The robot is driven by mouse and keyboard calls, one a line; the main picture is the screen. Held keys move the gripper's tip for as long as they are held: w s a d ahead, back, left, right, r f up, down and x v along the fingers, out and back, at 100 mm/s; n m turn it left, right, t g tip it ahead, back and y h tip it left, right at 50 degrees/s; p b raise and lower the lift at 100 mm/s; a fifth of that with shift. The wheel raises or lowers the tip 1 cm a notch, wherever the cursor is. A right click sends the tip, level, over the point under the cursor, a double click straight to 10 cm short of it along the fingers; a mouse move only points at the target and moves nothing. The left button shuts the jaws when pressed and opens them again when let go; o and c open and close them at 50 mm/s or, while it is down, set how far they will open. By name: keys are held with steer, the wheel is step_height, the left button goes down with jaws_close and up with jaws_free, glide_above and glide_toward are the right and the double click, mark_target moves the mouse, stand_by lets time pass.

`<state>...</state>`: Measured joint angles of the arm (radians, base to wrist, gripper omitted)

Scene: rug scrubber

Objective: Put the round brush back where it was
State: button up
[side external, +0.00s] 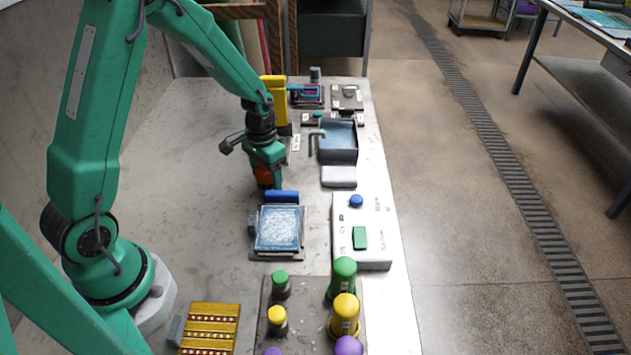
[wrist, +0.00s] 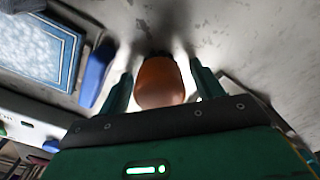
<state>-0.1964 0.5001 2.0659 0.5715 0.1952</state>
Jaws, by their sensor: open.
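My gripper (side external: 264,172) points down over the table, just behind the small rug. It is open. In the wrist view, its two green fingers (wrist: 163,88) stand on either side of a rounded orange-brown thing (wrist: 162,84), which looks like the round brush. A gap shows on both sides of it.
A blue-and-white rug (side external: 279,228) lies on a plate, with a blue bar (side external: 282,197) at its far edge. A white control box (side external: 361,213) and a blue tray (side external: 339,157) stand to the right. Several coloured bottles (side external: 343,308) stand in front.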

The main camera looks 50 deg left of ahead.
steer(key=shift+r, duration=0.2)
step_height(320, 180, up, 12)
steer(key=shift+f, duration=0.1)
stand_by(0.6)
steer(key=shift+r, duration=0.2)
steer(key=s+d+r+t, duration=0.2)
steer(key=s+d+r, duration=0.2)
steer(key=s+r, duration=0.2)
steer(key=s+d+r+t, duration=0.3)
steer(key=s+r, duration=0.3)
steer(key=s, duration=0.4)
steer(key=shift+s+d+t, duration=0.3)
steer(key=shift+s+d, duration=0.05)
steer(key=shift+d, duration=0.05)
steer(key=shift+c, duration=0.5)
stand_by(0.8)
